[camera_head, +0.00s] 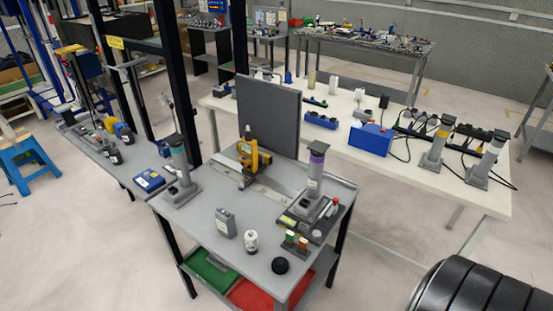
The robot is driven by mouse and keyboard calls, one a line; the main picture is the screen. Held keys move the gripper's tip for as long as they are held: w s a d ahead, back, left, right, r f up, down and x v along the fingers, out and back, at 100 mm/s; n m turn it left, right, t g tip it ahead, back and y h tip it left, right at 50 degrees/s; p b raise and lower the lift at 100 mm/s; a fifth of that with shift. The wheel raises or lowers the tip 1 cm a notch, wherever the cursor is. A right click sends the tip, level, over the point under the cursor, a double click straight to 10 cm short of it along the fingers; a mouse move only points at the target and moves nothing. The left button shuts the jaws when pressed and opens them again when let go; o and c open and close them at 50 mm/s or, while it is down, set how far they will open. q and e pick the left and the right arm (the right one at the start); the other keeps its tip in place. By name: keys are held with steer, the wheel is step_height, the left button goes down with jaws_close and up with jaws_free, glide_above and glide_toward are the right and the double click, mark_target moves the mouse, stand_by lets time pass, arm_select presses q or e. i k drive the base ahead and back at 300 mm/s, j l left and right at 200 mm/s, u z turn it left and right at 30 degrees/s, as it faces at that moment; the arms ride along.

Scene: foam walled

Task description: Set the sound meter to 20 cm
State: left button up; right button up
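A grey workbench (190,228) stands in the middle of the view with a dark foam-like panel (270,112) upright at its back. A yellow and black device (249,162) stands in front of the panel on a pale flat strip (272,196) that may be a scale. A small grey box-shaped device (225,223) stands near the bench's front, with a small white cylinder (251,241) beside it. I cannot tell which of these is the sound meter, and no scale marks are readable. Neither of my grippers is in view.
A grey post with a purple band (316,170) stands on the bench's right, and a teal-topped one (180,165) on its left. A black round knob (280,265) lies at the front. A long white table (350,150) with a blue box (371,139) stands behind.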

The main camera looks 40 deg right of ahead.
mark_target(249, 146)
steer(key=k+l, duration=0.1)
steer(key=l, duration=0.25)
steer(key=k+l, duration=0.1)
steer(key=l, duration=0.25)
steer(key=k+l, duration=0.1)
steer(key=l, duration=0.25)
steer(key=k+l, duration=0.1)
steer(key=l, duration=0.25)
steer(key=u, duration=0.05)
